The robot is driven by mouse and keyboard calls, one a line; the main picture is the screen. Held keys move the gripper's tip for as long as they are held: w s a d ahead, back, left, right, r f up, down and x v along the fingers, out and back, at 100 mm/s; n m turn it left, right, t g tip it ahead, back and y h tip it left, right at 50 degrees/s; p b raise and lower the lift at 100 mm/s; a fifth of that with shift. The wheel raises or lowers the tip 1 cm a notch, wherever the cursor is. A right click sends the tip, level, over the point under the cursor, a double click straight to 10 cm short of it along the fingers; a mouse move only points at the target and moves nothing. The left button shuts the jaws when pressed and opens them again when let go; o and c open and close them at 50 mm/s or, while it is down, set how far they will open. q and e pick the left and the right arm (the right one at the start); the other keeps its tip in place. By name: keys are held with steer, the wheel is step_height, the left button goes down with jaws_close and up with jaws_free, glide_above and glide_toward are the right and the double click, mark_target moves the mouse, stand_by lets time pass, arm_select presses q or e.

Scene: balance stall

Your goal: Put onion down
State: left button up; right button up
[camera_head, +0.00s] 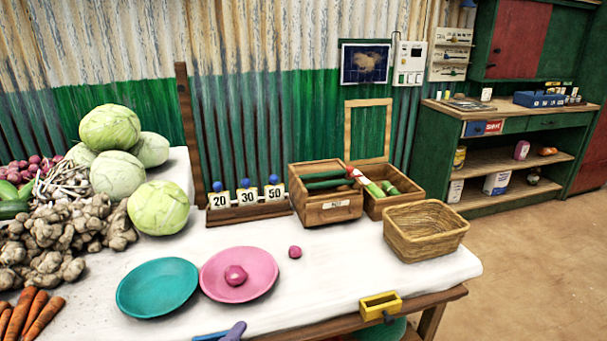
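A small round pink-purple onion (235,275) rests in the pink plate (262,290) near the front of the white-topped table. A second, smaller pink onion (295,252) lies on the bare white top, just right of the plate and apart from it. A teal plate (150,290) sits left of the pink plate and looks empty. Neither of my grippers shows in the head view, so I cannot see whether either holds anything.
Weights marked 20, 30 and 50 (247,196) stand in a wooden rack (225,217). Wooden crates (330,210) and an empty-looking wicker basket (425,232) are to the right. Cabbages (158,208), ginger and carrots crowd the left. A yellow box (378,303) is at the front edge.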

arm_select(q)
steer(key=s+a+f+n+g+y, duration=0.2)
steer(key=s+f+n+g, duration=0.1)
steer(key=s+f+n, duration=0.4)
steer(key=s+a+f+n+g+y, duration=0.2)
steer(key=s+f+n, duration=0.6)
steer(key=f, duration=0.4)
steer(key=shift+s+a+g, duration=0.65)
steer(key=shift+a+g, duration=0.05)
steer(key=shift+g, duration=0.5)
